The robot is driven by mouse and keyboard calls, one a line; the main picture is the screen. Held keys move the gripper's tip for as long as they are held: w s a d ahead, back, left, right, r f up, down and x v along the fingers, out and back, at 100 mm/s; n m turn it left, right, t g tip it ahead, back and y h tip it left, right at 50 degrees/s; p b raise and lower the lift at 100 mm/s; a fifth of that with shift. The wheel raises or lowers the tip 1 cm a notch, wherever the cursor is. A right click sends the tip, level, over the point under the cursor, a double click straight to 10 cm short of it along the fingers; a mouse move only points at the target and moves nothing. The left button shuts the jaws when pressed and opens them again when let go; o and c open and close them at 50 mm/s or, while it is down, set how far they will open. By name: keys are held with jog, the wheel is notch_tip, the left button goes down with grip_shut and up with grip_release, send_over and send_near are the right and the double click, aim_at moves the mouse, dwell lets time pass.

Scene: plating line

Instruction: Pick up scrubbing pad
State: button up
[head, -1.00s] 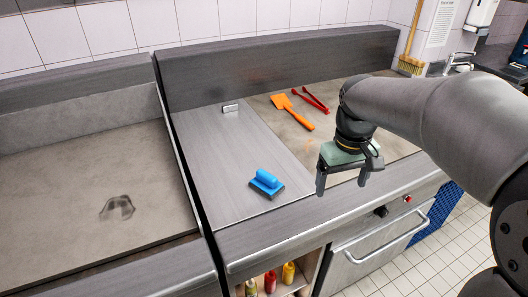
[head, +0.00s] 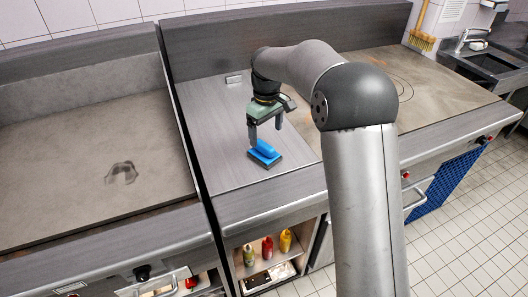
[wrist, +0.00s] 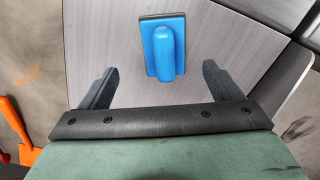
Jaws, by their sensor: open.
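The scrubbing pad (head: 265,153) has a blue handle on a dark flat base. It lies on the smooth metal panel of the counter, near the front. In the wrist view the scrubbing pad (wrist: 163,48) shows ahead of the fingers, roughly midway between their lines. My gripper (head: 266,138) is open and empty, just above and behind the pad in the head view. In the wrist view its two fingers (wrist: 156,86) stand wide apart on either side, not touching the pad.
The metal panel (head: 215,130) around the pad is clear. An orange spatula (wrist: 18,130) shows at the left of the wrist view. A raised back wall (head: 210,50) runs behind the counter. Sauce bottles (head: 267,248) stand on a shelf below.

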aim_at(265, 144)
jog(key=shift+s+a+f+p, duration=0.15)
jog(key=shift+f+p, duration=0.25)
jog(key=shift+f, duration=1.6)
jog(key=shift+a+f+p, duration=0.1)
jog(key=shift+f+p, duration=0.3)
jog(key=shift+f, duration=1.55)
jog(key=c, duration=1.2)
jog(key=shift+r, duration=0.1)
jog(key=shift+r, duration=0.45)
notch_tip(265, 144, up, 2)
jog(key=shift+r+b, duration=0.2)
jog(key=shift+b, duration=0.1)
jog(key=s+d+r+b, duration=0.2)
jog(key=s+r+b, duration=0.1)
jog(key=s+r, duration=0.6)
jog(key=s, duration=0.4)
jog(key=shift+s+d+r, duration=0.3)
jog(key=shift+s, duration=0.1)
